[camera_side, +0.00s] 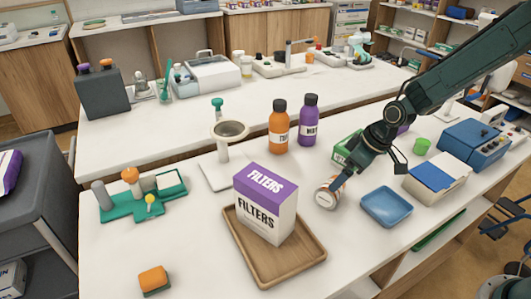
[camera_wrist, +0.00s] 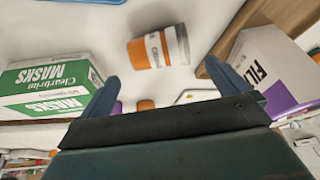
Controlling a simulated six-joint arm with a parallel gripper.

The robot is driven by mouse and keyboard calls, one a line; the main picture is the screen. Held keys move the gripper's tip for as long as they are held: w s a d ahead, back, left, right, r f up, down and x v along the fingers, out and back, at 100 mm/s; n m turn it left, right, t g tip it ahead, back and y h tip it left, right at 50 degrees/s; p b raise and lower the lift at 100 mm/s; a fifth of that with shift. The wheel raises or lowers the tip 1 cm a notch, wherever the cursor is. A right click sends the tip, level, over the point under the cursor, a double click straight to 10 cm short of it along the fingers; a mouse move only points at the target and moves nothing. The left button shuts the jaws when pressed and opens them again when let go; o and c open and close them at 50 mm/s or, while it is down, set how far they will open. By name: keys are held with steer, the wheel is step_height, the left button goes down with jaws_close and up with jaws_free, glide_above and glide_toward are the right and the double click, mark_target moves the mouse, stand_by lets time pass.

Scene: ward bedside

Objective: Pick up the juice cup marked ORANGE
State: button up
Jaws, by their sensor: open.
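In the wrist view the cup (camera_wrist: 160,47) shows orange bands and partly legible dark lettering that seems to read ORANGE. My gripper (camera_side: 338,181) is just above and beside the cup in the side view, covering part of it. In the wrist view my gripper (camera_wrist: 162,72) is open, with its two fingers spread wide. The cup lies beyond the fingertips, roughly centred between them; I cannot tell whether they touch it.
A purple-and-white FILTERS box (camera_side: 265,213) stands in a wooden tray (camera_side: 283,272) to the left. A blue tray (camera_side: 386,207) is close on the right. A green-and-white MASKS box (camera_wrist: 45,83) is near my gripper. Orange (camera_side: 278,128) and purple (camera_side: 308,122) bottles stand behind.

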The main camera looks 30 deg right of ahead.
steer(key=shift+x, duration=0.8)
steer(key=shift+x, duration=2.6)
steer(key=c, duration=1.1)
steer(key=shift+o, duration=0.2)
steer(key=shift+r, duration=0.2)
step_height(320, 180, up, 20)
